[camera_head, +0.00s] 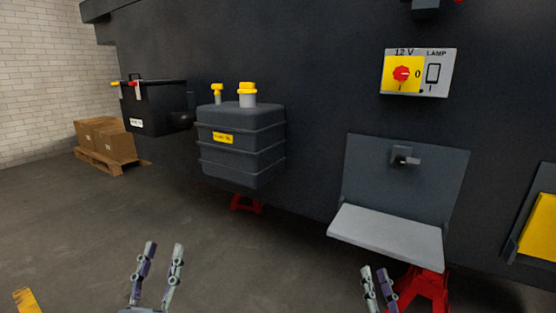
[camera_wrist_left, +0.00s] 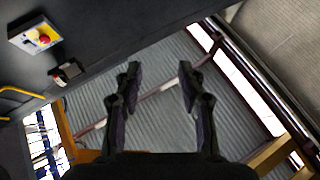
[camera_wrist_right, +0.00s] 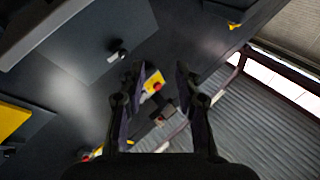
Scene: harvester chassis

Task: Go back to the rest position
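My left gripper (camera_head: 162,250) shows at the bottom of the head view, left of the middle, pointing up. Its two fingers are apart with nothing between them. In the left wrist view the left gripper (camera_wrist_left: 160,85) is also open and empty. My right gripper (camera_head: 375,272) is at the bottom right of the head view, in front of a red stand. Its fingers look close together there because of the angle. In the right wrist view the right gripper (camera_wrist_right: 160,80) has its fingers apart and empty.
A grey step plate (camera_head: 385,238) is near my right gripper, above a red stand (camera_head: 428,290). A dark tank (camera_head: 240,145) with yellow caps, a black box (camera_head: 155,105) and a switch panel (camera_head: 420,73) are along the chassis. The floor at left is clear before a pallet (camera_head: 100,162).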

